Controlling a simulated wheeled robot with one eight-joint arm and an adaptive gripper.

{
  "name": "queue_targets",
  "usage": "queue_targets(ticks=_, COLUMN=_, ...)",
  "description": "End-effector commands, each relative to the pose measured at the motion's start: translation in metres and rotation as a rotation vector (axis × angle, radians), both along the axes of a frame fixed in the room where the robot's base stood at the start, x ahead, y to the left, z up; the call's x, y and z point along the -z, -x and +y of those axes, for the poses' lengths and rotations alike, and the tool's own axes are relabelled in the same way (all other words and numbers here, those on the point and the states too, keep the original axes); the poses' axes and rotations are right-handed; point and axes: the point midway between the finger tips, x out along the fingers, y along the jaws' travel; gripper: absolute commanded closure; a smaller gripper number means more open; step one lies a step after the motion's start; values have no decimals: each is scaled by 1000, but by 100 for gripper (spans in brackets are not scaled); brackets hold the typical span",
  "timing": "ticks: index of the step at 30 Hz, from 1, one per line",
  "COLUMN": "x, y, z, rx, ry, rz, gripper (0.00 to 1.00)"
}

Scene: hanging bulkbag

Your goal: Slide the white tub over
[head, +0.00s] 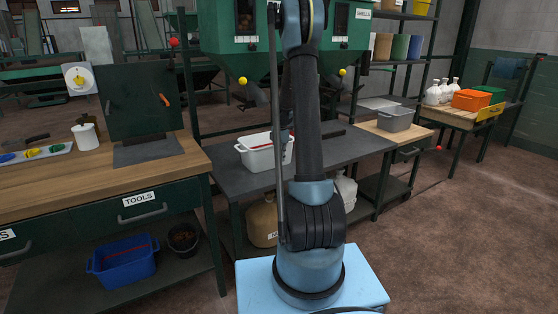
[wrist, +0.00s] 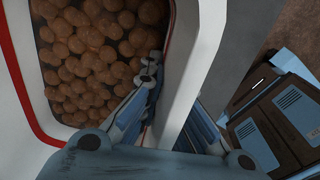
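The white tub (head: 257,159) stands on a grey bench behind my arm in the head view, with its right end partly covered by the arm. In the wrist view the tub's white wall (wrist: 185,75) runs down the middle, and a red line follows the rim at left. Brown round lumps (wrist: 95,55) fill its inside. My gripper (wrist: 170,95) straddles this wall. One finger is inside, close to the lumps, and the other is outside. Whether both fingers press on the wall is unclear. The head view hides the gripper behind my arm.
The grey bench (head: 225,176) has bare top beside the tub. A green machine with hoppers (head: 228,30) rises behind it. A grey tub (head: 396,118) stands on the wooden table at right. A dark panel (head: 138,88) stands on the left workbench.

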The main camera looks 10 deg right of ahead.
Motion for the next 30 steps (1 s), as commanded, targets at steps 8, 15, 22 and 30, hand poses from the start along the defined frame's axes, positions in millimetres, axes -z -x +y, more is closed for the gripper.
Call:
queue_targets(ticks=8, x=0, y=0, z=-1, rx=1, ry=0, rz=0, gripper=72)
queue_targets(ticks=15, x=0, y=0, z=-1, rx=1, ry=0, rz=0, gripper=72)
queue_targets(ticks=22, x=-15, y=1, z=-1, rx=1, ry=0, rz=0, gripper=72)
queue_targets(ticks=30, x=-63, y=4, z=-2, rx=1, ry=0, rz=0, gripper=72)
